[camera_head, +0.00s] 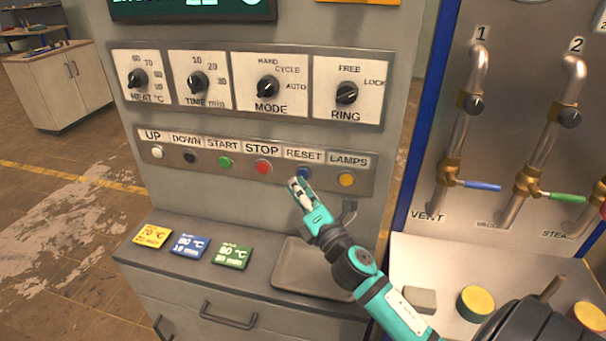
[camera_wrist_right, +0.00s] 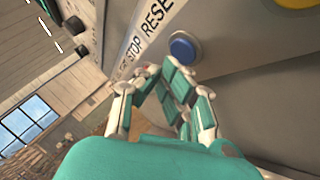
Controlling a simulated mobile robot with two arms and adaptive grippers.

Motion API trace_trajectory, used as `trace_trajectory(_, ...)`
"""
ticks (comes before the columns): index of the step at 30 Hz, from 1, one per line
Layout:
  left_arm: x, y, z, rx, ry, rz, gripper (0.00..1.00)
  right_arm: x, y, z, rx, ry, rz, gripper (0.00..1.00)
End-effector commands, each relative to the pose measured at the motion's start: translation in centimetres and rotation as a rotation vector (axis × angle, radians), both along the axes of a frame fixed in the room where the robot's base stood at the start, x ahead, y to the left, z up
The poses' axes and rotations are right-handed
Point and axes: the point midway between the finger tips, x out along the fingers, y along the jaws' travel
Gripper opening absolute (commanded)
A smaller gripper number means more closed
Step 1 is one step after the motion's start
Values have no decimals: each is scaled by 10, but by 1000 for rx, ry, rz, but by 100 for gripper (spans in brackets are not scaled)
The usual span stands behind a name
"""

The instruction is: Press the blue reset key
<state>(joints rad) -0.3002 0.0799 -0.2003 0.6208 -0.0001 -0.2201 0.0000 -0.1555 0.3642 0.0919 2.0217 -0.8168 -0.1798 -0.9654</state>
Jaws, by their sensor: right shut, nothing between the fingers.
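The blue reset key (camera_head: 304,173) is a small round button under the RESET label on the key strip. In the right wrist view the blue reset key (camera_wrist_right: 184,47) shows large, just beyond the fingers and not covered. My right gripper (camera_head: 297,187) is shut and empty, with its tips just below and slightly left of the blue key in the head view. In the right wrist view my right gripper (camera_wrist_right: 160,75) has its fingertips together near the key; a small gap seems to lie between them and the key. My left gripper is not in view.
The red STOP key (camera_head: 263,166) is left of the blue key, and the yellow LAMPS key (camera_head: 346,179) is right of it. Knobs such as RING (camera_head: 346,93) sit above. A grey tray (camera_head: 290,278) and coloured cards (camera_head: 190,245) lie on the ledge below.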

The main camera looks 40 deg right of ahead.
Motion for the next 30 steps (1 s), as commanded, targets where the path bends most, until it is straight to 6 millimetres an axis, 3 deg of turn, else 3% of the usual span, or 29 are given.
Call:
trace_trajectory(11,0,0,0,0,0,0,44,-3,3,0,1,0,1,0)
trace_trajectory(24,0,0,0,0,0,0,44,-30,35,-1,2,1,2,0)
trace_trajectory(30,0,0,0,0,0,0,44,-34,40,0,0,1,1,0)
